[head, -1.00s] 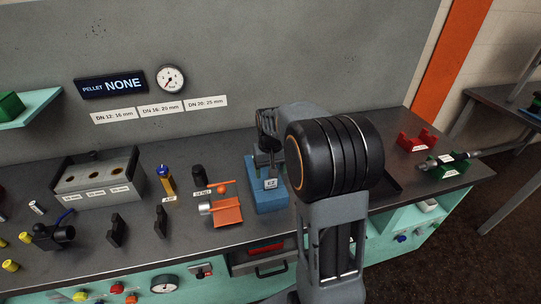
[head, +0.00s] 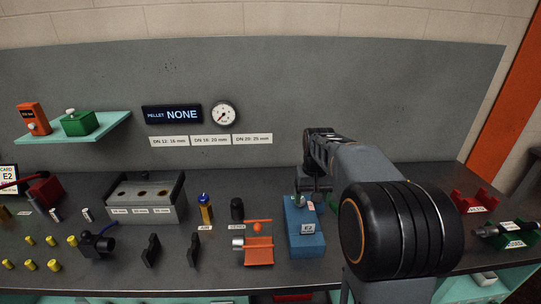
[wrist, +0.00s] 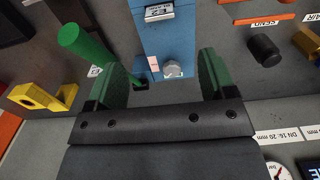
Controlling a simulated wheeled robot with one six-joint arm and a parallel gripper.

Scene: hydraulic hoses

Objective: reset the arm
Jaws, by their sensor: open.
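My gripper (wrist: 161,70) shows in the wrist view with two green fingers spread apart and nothing between them. Beyond the fingers is the blue block (wrist: 168,28) with a label and a small pale knob. In the head view my arm reaches over the bench, and its far end is above and behind the same blue block (head: 304,238), labelled E2. The fingers are mostly hidden there by my own arm.
The bench (head: 205,270) holds a grey three-hole rack (head: 114,202), an orange piece (head: 259,256) and black clips left of the block. Red (head: 474,202) and green (head: 504,237) cradles stand right. The wrist view shows a green rod (wrist: 85,47) and yellow bracket (wrist: 40,98) nearby.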

